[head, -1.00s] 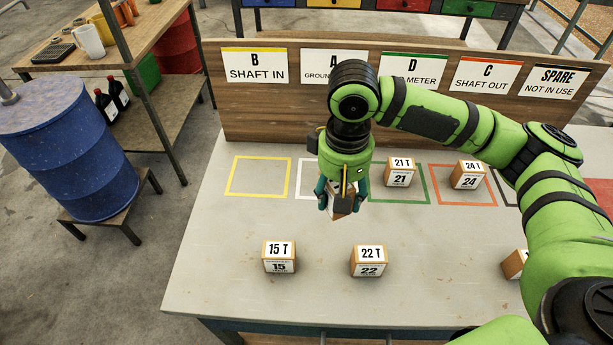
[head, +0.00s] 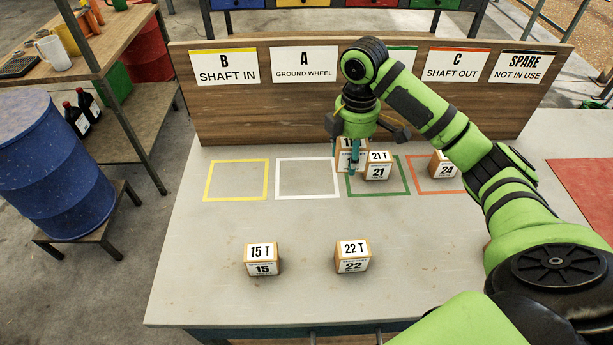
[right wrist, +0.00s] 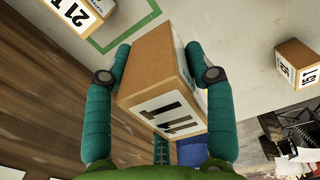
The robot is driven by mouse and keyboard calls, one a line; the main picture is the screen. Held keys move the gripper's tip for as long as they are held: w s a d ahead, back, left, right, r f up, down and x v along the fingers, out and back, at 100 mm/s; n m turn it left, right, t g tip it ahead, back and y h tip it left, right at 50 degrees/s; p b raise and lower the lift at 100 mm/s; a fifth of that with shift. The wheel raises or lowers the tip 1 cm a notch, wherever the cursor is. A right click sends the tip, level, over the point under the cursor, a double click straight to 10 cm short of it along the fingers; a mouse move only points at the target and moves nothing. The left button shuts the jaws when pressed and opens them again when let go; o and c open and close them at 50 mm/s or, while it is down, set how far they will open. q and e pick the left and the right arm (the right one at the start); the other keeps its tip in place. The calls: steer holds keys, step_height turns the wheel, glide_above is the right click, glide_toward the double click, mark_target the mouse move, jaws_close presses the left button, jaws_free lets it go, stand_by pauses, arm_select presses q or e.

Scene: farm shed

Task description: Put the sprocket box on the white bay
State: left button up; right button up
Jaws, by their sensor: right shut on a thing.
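My right gripper (head: 350,160) is shut on a cardboard sprocket box (head: 344,163) with a white label, its number partly hidden by the fingers. In the right wrist view the held box (right wrist: 155,70) sits tilted between both teal fingers. The white bay (head: 278,187), an empty white outline under sign A "GROUND WHEEL" (head: 304,65), lies left of the gripper. The gripper and box appear over the left part of the green bay (head: 408,180), close behind the 21 T box (head: 377,172). My left gripper is out of view.
The 24 box (head: 444,168) stands in the orange bay (head: 425,191). The 15 T box (head: 262,262) and 22 T box (head: 352,260) stand at the front. The yellow bay (head: 206,185) is empty. A wooden sign board (head: 230,120) borders the back.

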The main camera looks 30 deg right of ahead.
steer(key=p, duration=0.2)
glide_above(306, 174)
step_height(306, 174, down, 7)
steer(key=shift+s+r, duration=0.1)
step_height(306, 174, down, 4)
steer(key=shift+r+p, duration=0.25)
steer(key=shift+p, duration=0.1)
steer(key=shift+f, duration=0.4)
steer(key=shift+f, duration=0.1)
steer(key=o, duration=1.3)
steer(key=shift+c, duration=0.2)
steer(key=shift+r, duration=0.35)
step_height(306, 174, up, 12)
steer(key=b, duration=0.1)
steer(key=shift+f, duration=0.2)
